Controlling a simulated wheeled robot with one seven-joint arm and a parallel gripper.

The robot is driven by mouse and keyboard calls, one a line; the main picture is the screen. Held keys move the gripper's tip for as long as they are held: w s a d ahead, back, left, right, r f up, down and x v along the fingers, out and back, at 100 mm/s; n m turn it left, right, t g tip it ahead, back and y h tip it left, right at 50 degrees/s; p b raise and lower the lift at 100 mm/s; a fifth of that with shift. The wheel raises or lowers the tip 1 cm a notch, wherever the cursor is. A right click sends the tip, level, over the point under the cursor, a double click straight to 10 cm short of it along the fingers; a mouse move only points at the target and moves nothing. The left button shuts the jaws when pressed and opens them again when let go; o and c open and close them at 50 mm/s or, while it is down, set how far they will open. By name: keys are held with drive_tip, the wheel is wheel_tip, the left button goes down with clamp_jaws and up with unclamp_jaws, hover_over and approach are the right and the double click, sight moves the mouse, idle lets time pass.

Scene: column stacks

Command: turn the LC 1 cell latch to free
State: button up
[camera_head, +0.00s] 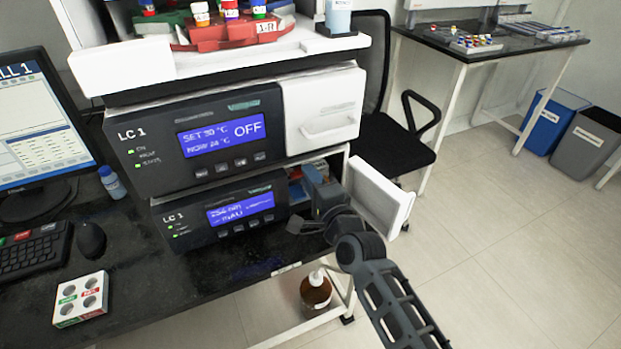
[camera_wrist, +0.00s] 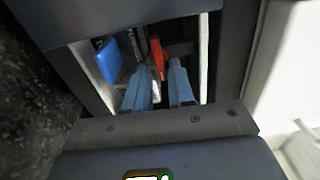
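The lower LC 1 module (camera_head: 218,219) has a lit blue display, and its white door (camera_head: 379,196) stands open to the right. My gripper reaches into its open compartment from the front. In the wrist view, my gripper (camera_wrist: 162,72) has its two blue-grey fingers a little apart, with a gap between them. A red-orange lever (camera_wrist: 156,50), which looks like the cell latch, stands at the fingertips, in line with the gap. I cannot tell if the fingers touch it.
The upper LC 1 module (camera_head: 195,145), reading OFF, has its white door (camera_head: 322,112) shut. Compartment walls (camera_wrist: 228,60) close in around my fingers. A brown bottle (camera_head: 316,290) stands below the bench. A black chair (camera_head: 395,140) is behind the open door.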

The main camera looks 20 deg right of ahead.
drive_tip(key=shift+o, duration=0.9)
drive_tip(key=s, duration=0.7)
drive_tip(key=shift+s+b, duration=0.35)
drive_tip(key=shift+s, duration=0.05)
